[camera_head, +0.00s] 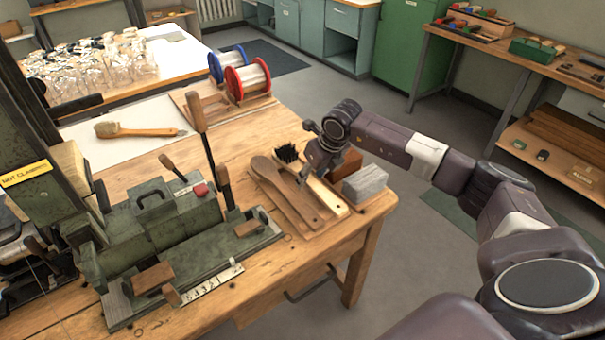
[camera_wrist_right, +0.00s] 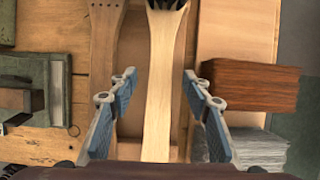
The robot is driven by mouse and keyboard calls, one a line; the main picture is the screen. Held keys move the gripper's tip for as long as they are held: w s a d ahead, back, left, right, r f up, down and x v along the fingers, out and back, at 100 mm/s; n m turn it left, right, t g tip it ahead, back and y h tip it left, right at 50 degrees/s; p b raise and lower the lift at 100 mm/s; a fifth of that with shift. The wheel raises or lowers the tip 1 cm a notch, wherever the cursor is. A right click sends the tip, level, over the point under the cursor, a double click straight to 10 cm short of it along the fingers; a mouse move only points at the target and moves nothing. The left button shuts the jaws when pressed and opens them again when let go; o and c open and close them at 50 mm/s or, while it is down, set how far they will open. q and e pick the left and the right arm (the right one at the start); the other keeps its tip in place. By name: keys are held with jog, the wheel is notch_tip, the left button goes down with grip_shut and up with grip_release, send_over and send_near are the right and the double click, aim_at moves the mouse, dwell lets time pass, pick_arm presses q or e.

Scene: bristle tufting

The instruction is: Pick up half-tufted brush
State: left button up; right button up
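The half-tufted brush appears to be the pale wooden one with a patch of black bristles (camera_head: 287,153), lying on a wooden board at the workbench's right end. In the right wrist view its pale handle (camera_wrist_right: 160,95) runs between my right gripper's (camera_wrist_right: 159,76) fingers. That gripper is open, one blue-grey finger on each side of the handle, with visible gaps. In the head view my right gripper (camera_head: 313,172) is over the brush and hides part of its handle. I cannot tell its exact height. My left gripper is not in view.
A darker wooden brush body (camera_head: 284,193) lies close left of the pale one. A reddish-brown block (camera_wrist_right: 250,86) and a grey block (camera_head: 365,184) are close on the right. A green clamping machine (camera_head: 160,225) stands left. Another brush (camera_head: 140,130) lies on a white sheet.

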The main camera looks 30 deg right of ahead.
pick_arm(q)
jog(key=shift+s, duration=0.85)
pick_arm(e)
grip_shut()
